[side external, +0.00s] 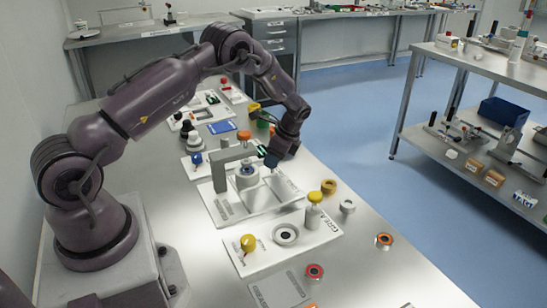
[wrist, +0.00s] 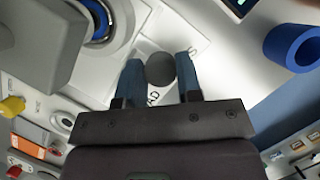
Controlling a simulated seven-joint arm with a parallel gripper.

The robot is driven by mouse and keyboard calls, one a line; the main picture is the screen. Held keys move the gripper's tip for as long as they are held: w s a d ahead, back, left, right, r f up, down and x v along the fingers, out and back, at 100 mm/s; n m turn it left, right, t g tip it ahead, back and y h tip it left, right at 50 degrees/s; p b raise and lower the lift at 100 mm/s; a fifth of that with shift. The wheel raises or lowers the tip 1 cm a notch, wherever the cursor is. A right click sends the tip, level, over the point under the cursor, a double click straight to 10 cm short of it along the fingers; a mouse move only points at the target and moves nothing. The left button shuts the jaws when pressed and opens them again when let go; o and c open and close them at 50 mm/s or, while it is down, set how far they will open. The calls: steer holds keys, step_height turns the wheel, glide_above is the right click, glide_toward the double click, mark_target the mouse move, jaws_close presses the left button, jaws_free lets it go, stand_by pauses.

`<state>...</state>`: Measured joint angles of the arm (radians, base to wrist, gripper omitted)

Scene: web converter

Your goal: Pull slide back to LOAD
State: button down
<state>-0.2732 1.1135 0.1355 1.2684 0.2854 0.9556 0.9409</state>
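The fixture is a white plate (side external: 232,213) with a grey arch (side external: 219,170) over a pale round part with a blue ring (side external: 246,171). In the wrist view the arch (wrist: 40,45) is at upper left and the blue-ringed part (wrist: 97,25) sits beside it. A dark round knob (wrist: 160,67), apparently the slide's handle, lies between my two blue fingertips. The letters "AD" show just below it. My gripper (side external: 271,159) is low over the plate's far right side; it also shows in the wrist view (wrist: 160,80). Whether the fingers press on the knob is unclear.
A blue ring (wrist: 295,47) lies right of my gripper in the wrist view. Another white plate (side external: 262,250) with yellow-topped parts (side external: 314,196) stands nearer the camera. Loose orange rings (side external: 384,240) lie on the bench. Bench space right of the fixture is partly clear.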

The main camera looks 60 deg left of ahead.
steer(key=d, duration=0.8)
steer(key=shift+d, duration=0.15)
steer(key=c, duration=0.8)
jaws_free()
steer(key=shift+w+r, duration=0.1)
steer(key=shift+r, duration=0.15)
steer(key=v, duration=1.2)
steer(key=shift+r, duration=0.2)
